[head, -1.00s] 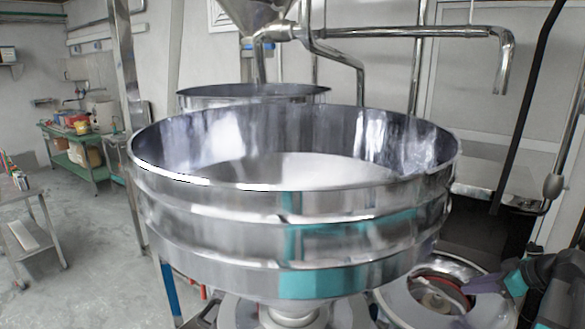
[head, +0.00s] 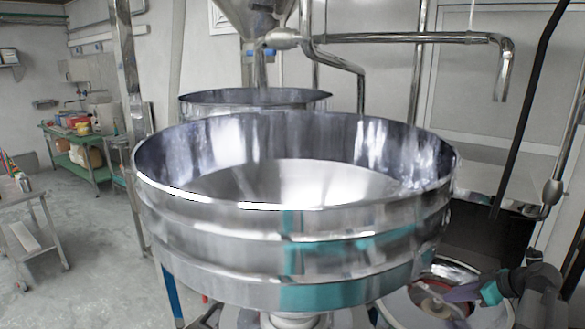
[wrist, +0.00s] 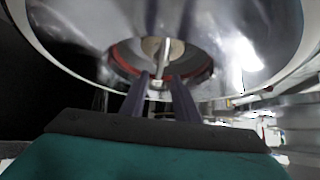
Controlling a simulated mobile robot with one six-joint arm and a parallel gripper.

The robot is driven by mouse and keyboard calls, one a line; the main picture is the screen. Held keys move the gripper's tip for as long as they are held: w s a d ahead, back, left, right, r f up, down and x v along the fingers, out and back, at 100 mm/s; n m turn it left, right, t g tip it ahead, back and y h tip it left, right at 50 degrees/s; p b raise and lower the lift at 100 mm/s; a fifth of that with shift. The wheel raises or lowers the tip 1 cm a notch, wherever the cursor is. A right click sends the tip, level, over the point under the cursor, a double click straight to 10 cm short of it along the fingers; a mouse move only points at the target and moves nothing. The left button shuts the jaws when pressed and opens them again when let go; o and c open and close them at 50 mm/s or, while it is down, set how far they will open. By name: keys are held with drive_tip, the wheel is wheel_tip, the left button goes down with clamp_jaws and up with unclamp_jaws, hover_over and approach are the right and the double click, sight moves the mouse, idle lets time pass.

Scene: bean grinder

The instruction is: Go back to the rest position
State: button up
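My gripper shows at the lower right of the head view, with dark purple fingers (head: 460,293) beside a teal band. It is over the round metal grinder bowl (head: 425,305) there, right of the large drum. In the wrist view, the two fingers of my gripper (wrist: 160,77) stand apart with a gap between them and nothing held. Beyond the fingertips, the wrist view shows the shiny bowl (wrist: 240,50) with a reddish ring and a pale central knob (wrist: 162,48).
A large steel drum (head: 300,245) fills the middle of the head view, close to my arm. Behind it are a second drum (head: 255,98), a hopper (head: 252,15) and pipes (head: 410,38). A metal table (head: 20,192) stands at the left, with open floor (head: 85,235) beside it.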

drive_tip(key=shift+p+x, duration=0.55)
drive_tip(key=shift+x, duration=1.65)
drive_tip(key=shift+d+r+b, duration=0.1)
drive_tip(key=shift+r+b, duration=0.65)
drive_tip(key=shift+r, duration=1.35)
drive_tip(key=shift+s+a, duration=0.1)
drive_tip(key=shift+a, duration=0.1)
